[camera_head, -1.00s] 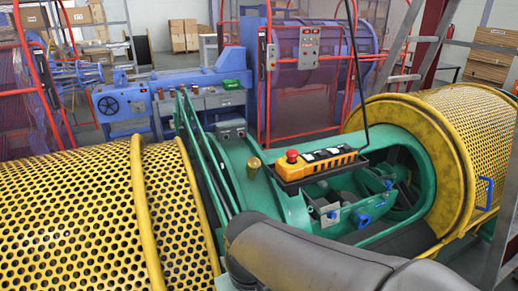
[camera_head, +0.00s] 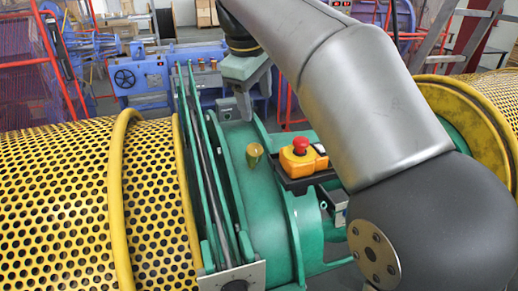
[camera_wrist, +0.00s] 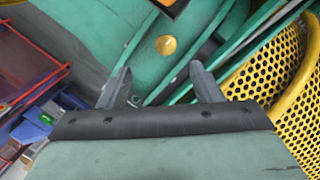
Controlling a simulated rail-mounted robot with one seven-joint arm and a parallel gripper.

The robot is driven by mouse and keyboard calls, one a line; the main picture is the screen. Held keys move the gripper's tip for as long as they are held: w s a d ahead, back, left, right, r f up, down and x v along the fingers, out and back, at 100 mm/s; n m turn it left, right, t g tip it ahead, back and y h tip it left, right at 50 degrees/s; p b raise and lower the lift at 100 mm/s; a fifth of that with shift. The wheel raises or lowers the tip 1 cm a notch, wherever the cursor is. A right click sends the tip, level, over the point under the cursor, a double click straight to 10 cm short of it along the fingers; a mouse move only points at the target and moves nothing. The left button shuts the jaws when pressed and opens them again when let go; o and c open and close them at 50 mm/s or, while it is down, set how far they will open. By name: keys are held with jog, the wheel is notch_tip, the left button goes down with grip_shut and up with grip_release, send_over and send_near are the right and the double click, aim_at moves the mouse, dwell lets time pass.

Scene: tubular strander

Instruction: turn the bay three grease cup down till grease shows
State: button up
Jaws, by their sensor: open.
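A brass grease cup (camera_head: 254,155) stands on the green machine housing (camera_head: 250,185) between the yellow perforated drums. The wrist view shows it as a round brass top (camera_wrist: 166,46), past the fingertips and roughly midway between them. My gripper (camera_head: 252,103) points down, behind and above the cup in the head view, apart from it. In the wrist view my gripper (camera_wrist: 158,70) has its two fingers spread with nothing between them. I see no grease at the cup. I cannot read a bay number.
A yellow pendant box (camera_head: 302,158) with a red button sits just right of the cup; its edge shows in the wrist view (camera_wrist: 173,6). Green rails (camera_head: 208,160) run left of the cup, beside the yellow perforated drum (camera_head: 60,190). My arm hides much of the right side.

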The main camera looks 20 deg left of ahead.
aim_at(254, 149)
jog(key=shift+n, duration=0.5)
jog(key=x, duration=0.5)
jog(key=a+b+x, duration=0.1)
jog(key=x, duration=0.5)
jog(key=a+x, duration=0.1)
jog(key=x, duration=0.4)
jog(key=shift+s+f+b, duration=0.2)
jog(key=shift+f+b, duration=0.2)
jog(key=c, duration=1)
